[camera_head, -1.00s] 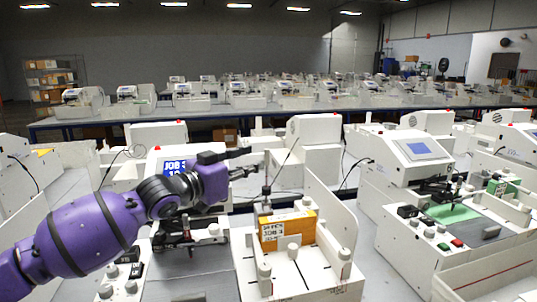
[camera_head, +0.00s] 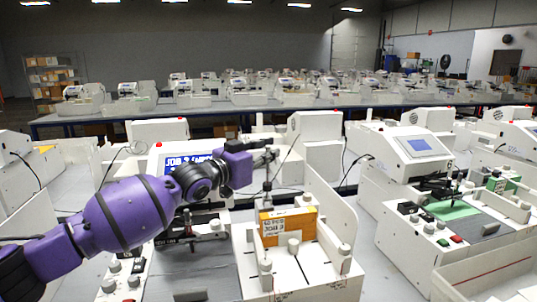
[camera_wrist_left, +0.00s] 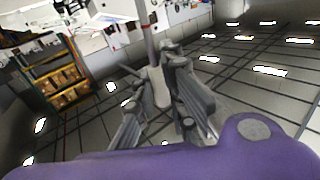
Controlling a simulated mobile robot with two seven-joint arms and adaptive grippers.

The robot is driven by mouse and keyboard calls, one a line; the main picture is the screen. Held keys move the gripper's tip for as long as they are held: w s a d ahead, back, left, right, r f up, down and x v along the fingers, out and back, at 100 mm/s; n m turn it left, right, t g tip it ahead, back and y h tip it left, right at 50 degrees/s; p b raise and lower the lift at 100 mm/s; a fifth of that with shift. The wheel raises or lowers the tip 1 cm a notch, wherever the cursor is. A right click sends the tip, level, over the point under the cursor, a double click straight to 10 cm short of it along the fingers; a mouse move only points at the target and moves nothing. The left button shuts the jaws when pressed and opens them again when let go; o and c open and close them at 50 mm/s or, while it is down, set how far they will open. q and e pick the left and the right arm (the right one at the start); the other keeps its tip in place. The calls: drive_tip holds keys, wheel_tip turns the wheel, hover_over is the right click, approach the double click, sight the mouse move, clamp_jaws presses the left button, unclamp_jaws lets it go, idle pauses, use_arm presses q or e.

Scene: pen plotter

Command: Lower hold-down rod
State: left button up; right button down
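My left gripper (camera_head: 266,157) reaches in from the left, above the white tray holding a stack of orange-edged cards (camera_head: 288,225) with a "JOB 3" label. A thin dark upright rod (camera_head: 267,190) stands behind the card stack, just below the fingertips. In the left wrist view, the gripper's two fingers (camera_wrist_left: 160,105) are spread apart. A grey rod (camera_wrist_left: 146,38) comes down to a pale rounded end between or just beyond them; I cannot tell whether they touch it. My right gripper is not in view.
A tall white side panel (camera_head: 334,208) borders the tray on the right. A machine with a blue "JOB 3" screen (camera_head: 183,163) stands behind my left arm. Another plotter with a green sheet (camera_head: 452,210) stands to the right. Grey table shows between the machines.

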use_arm(q)
clamp_jaws()
drive_tip(key=s+d+f+m+t+h, duration=0.1)
drive_tip(key=s+d+f+m+h, duration=0.1)
drive_tip(key=s+m, duration=0.5)
drive_tip(key=shift+s+d+f+t+h, duration=0.4)
drive_tip(key=shift+s+f+h, duration=0.15)
drive_tip(key=shift+f+h, duration=0.3)
drive_tip(key=shift+r, duration=0.1)
drive_tip(key=o, duration=0.7)
unclamp_jaws()
drive_tip(key=shift+a, duration=0.1)
